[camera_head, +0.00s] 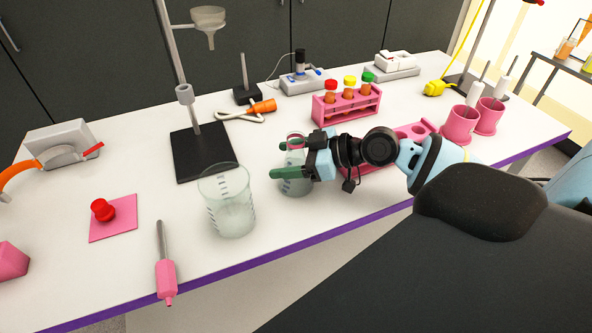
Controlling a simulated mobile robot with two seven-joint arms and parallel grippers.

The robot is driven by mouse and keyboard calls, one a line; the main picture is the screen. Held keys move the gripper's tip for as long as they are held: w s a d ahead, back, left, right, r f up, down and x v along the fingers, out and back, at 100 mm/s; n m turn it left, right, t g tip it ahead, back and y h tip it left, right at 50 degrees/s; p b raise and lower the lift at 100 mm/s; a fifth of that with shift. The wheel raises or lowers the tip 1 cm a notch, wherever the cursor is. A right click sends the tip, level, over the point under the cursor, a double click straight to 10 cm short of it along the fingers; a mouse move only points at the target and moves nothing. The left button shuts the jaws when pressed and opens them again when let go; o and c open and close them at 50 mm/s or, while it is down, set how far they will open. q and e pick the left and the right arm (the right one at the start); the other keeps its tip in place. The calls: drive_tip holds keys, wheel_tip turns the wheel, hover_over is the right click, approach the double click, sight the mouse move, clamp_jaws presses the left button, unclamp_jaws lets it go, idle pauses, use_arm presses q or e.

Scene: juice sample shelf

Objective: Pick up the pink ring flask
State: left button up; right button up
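The pink ring flask (296,187) is a clear glass vessel standing on the white table, right of the large beaker. A pink ring (295,137) shows at its neck, and my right gripper hides much of its upper part. My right gripper (281,160) reaches in from the right at the flask's neck. Its two green fingers are apart, one toward the far side and one toward the near side. I cannot tell whether either finger touches the glass. My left gripper is not in view.
A large clear beaker (229,205) stands close left of the flask. A black stand base (203,152) is behind it. A pink rack (346,106) with capped tubes stands behind my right gripper. Pink cups (461,125) are at the right. The purple front edge (225,268) is near.

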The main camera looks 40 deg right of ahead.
sight(288, 146)
drive_tip(key=c, duration=1.2)
drive_tip(key=shift+r, duration=0.25)
drive_tip(key=shift+r, duration=1.45)
drive_tip(key=shift+s+r, duration=0.1)
drive_tip(key=shift+s, duration=0.05)
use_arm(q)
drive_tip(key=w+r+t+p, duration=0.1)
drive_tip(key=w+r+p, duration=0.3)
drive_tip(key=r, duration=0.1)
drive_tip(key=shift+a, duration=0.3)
use_arm(e)
drive_tip(key=s+a+r, duration=0.1)
drive_tip(key=s+a, duration=0.1)
drive_tip(key=s, duration=1.3)
drive_tip(key=shift+a+r, duration=0.2)
drive_tip(key=shift+r, duration=0.05)
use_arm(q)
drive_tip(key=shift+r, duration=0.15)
use_arm(e)
drive_tip(key=shift+s, duration=0.25)
